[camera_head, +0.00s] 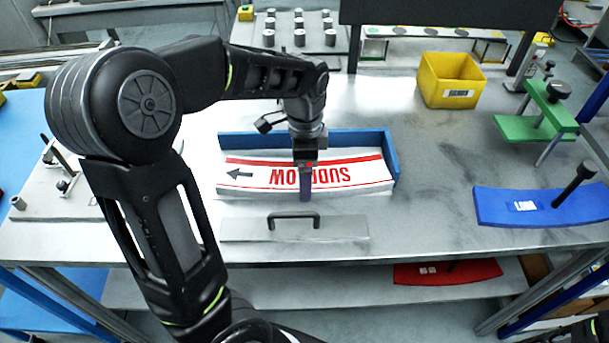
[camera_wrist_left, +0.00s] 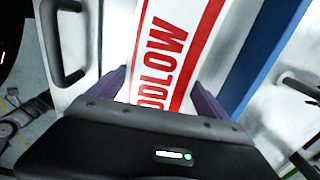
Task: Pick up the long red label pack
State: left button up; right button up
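The long label pack (camera_head: 345,172) is white with red stripes, red lettering and a black arrow. It lies in a tray with a blue wall (camera_head: 393,160) on the grey table, its lettering upside down in the head view. My left gripper (camera_head: 305,192) points down over the middle of the pack. In the left wrist view the pack (camera_wrist_left: 165,50) runs between the two purple fingers of the left gripper (camera_wrist_left: 162,98), which stand apart at its long sides. Whether they touch it is not clear. My right gripper is not in view.
A metal plate with a dark handle (camera_head: 294,217) lies in front of the tray. A yellow bin (camera_head: 450,82), a green clamp-like fixture (camera_head: 535,122) and a blue curved plate (camera_head: 535,205) are to the right. A red curved piece (camera_head: 447,272) lies on the lower shelf.

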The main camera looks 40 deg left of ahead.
pick_arm(q)
jog(key=c, duration=1.4)
jog(key=shift+c, duration=0.2)
jog(key=shift+a+r, duration=0.1)
jog(key=shift+r, duration=0.05)
jog(key=shift+s+a+r, duration=0.2)
jog(key=shift+a+r, duration=0.1)
jog(key=shift+r, duration=0.05)
jog(key=s+a+r, duration=0.2)
jog(key=a, duration=0.1)
jog(key=s+a+r+b, duration=0.1)
jog(key=s+a+r, duration=0.1)
jog(key=s+a, duration=0.1)
jog(key=s+a+r+b, duration=0.1)
jog(key=s+a+r, duration=0.2)
jog(key=a, duration=0.1)
jog(key=shift+a, duration=0.25)
jog(key=shift+d, duration=0.1)
